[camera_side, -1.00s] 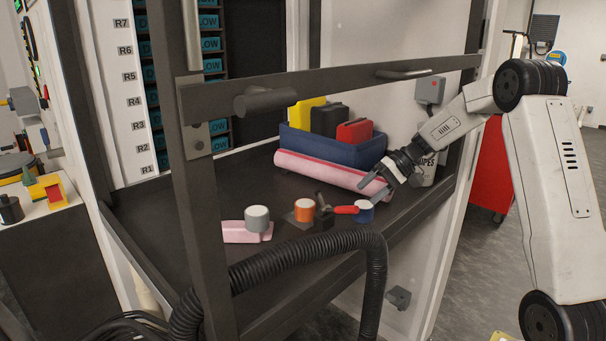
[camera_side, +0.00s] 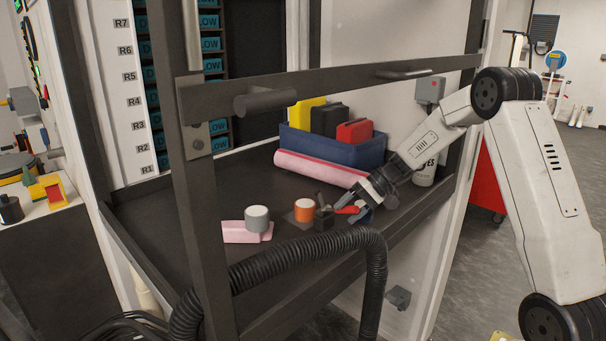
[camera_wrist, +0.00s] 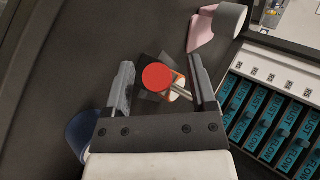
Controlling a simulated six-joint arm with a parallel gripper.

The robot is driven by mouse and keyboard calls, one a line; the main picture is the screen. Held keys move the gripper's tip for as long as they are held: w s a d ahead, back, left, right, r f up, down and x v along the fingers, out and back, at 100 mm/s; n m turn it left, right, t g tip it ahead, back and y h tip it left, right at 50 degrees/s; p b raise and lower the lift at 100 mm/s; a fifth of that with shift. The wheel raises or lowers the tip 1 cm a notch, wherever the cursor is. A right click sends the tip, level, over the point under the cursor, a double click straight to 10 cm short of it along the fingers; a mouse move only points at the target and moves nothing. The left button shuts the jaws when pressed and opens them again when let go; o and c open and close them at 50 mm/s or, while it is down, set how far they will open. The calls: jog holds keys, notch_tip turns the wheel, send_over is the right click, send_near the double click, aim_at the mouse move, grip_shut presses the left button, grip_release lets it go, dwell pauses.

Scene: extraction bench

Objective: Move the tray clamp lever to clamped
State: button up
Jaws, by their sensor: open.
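The tray clamp is a small dark block (camera_side: 323,221) on the dark bench tray. Its lever has a red handle (camera_side: 346,210) that points right, toward my gripper, in the side view. In the wrist view the round red handle end (camera_wrist: 156,77) faces the camera and hides most of the clamp. My gripper (camera_side: 350,204) is open and empty, low over the bench at the handle's right end. In the wrist view the handle end appears between the two fingers of my gripper (camera_wrist: 160,64), with space on both sides. I cannot tell how deep it sits between them.
An orange white-topped cylinder (camera_side: 304,211) stands just left of the clamp. A grey cylinder (camera_side: 257,217) stands by a pink piece (camera_side: 240,233). A blue cylinder (camera_side: 364,214) is mostly hidden by my gripper. A pink roll (camera_side: 315,168) and blue bin (camera_side: 360,154) lie behind. A frame bar (camera_side: 300,88) crosses in front.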

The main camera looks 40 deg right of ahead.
grip_shut()
dwell(1.3)
